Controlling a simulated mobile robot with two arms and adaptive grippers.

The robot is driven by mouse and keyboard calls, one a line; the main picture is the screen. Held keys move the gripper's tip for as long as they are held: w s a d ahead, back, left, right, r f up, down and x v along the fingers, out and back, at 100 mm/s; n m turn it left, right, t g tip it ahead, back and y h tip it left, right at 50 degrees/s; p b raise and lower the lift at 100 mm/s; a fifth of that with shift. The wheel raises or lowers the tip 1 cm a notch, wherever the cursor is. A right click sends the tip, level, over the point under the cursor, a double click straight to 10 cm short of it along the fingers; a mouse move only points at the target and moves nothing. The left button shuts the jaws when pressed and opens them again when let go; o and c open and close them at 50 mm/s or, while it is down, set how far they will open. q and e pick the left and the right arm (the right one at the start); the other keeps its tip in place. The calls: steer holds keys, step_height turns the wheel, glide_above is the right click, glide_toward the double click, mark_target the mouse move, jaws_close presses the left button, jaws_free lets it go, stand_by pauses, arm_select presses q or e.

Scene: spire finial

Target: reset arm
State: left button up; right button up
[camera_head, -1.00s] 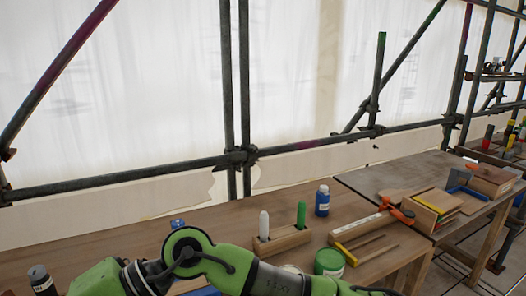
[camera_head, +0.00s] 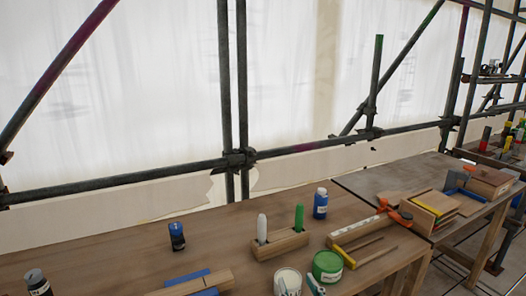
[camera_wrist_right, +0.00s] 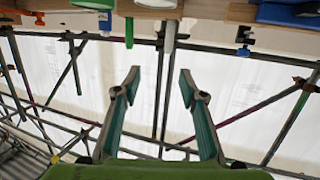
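My right gripper (camera_head: 300,287) shows only as teal fingertips at the bottom edge of the head view, in front of a white can and near a green can (camera_head: 327,266). In the right wrist view my right gripper (camera_wrist_right: 158,78) has its two teal fingers spread wide, with nothing between them. That view is upside down, with the table edge along its top. My right arm is otherwise out of the head view. My left gripper is in neither view.
A wooden block (camera_head: 280,244) holds a white and a green stick. Scaffold poles (camera_head: 233,100) rise behind.

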steer(key=s+d+f+g+h, duration=0.2)
steer(key=s+d+f+g, duration=0.5)
steer(key=s+f, duration=0.55)
steer(key=s+d+f+g, duration=0.3)
steer(key=s+f, duration=0.2)
steer(key=s, duration=0.3)
steer(key=s+d+f+g, duration=0.2)
steer(key=s+d+f, duration=0.1)
steer(key=s+f, duration=0.35)
step_height(320, 180, down, 24)
steer(key=s+g, duration=0.1)
steer(key=s, duration=0.2)
steer(key=s+d+f+g, duration=0.1)
steer(key=s+d+f, duration=0.1)
steer(key=s+f, duration=1.4)
steer(key=shift+s+d+f+g+h, duration=0.15)
steer(key=shift+s+d+g+h, duration=0.15)
steer(key=shift+s+d+h, duration=0.1)
